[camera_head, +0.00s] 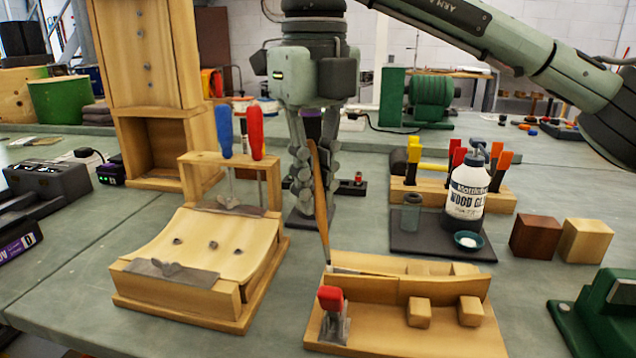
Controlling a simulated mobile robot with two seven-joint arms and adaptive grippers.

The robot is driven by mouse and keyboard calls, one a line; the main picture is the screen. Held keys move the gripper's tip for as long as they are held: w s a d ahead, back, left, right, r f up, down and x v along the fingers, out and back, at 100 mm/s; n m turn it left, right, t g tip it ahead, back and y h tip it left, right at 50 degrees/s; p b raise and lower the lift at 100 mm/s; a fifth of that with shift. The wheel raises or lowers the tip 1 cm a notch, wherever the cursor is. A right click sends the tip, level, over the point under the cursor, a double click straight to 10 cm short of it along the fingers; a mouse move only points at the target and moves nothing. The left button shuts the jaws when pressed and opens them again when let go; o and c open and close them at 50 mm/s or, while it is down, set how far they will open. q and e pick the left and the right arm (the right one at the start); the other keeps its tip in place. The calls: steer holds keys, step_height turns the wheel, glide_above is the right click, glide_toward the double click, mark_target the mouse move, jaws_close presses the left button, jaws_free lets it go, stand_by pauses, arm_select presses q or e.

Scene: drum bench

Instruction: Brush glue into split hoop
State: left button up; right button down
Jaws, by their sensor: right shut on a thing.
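My right gripper (304,190) points down at the middle of the bench. It is shut on a slim brush with a wooden handle (320,205). The brush hangs nearly upright, with its lower end close to the left end of the hoop piece. The split hoop, a pale wooden strip (440,289), lies in a wooden holding jig (380,335) with small blocks and a red-handled clamp (331,299). I cannot tell whether the bristles touch the wood. A white wood glue bottle (466,191) stands on a dark mat beside a small dish (468,240). My left gripper is not in view.
A wooden stand (187,295) with a curved top and blue and red tools is left of the jig. A rack (430,187) with coloured clamps is behind the glue. Two blocks, brown (535,237) and pale (586,241), and a green machine (597,315) are at right.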

mark_target(315, 155)
steer(key=shift+w, duration=0.1)
steer(key=shift+r+p, duration=1.5)
steer(key=shift+r, duration=0.45)
steer(key=shift+r+p, duration=0.4)
steer(key=shift+r, duration=0.65)
